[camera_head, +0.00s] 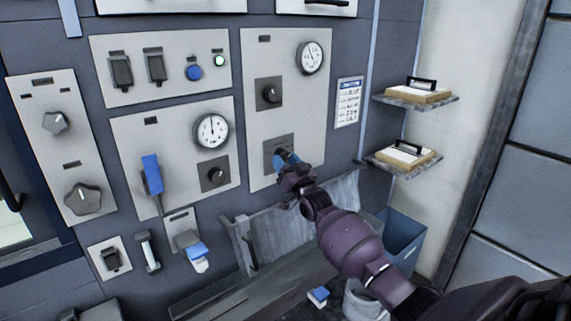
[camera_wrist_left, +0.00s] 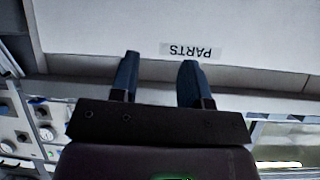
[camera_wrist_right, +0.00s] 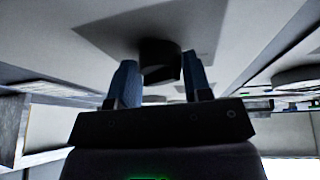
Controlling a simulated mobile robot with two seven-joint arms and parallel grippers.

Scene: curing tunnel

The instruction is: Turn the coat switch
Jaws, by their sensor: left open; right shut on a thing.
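My right gripper (camera_head: 287,160) is at the lower square grey plate (camera_head: 270,144) on the tall right panel. In the right wrist view a dark knob (camera_wrist_right: 160,58) sits between its two blue fingers, and the gripper is shut on it. In the head view the gripper hides this knob. Above it on the same panel is another black knob (camera_head: 270,93) on a similar plate. No lettering is readable that tells which is the coat switch. My left gripper (camera_wrist_left: 158,75) is open and empty, before a pale surface with a PARTS label (camera_wrist_left: 191,50); the head view does not show it.
A round gauge (camera_head: 310,57) is at the panel's top right. To the left are a blue lever (camera_head: 152,175), a second gauge (camera_head: 211,131) and a knob (camera_head: 213,174). Two shelves (camera_head: 447,100) jut out at right. A blue bin (camera_head: 402,236) stands below.

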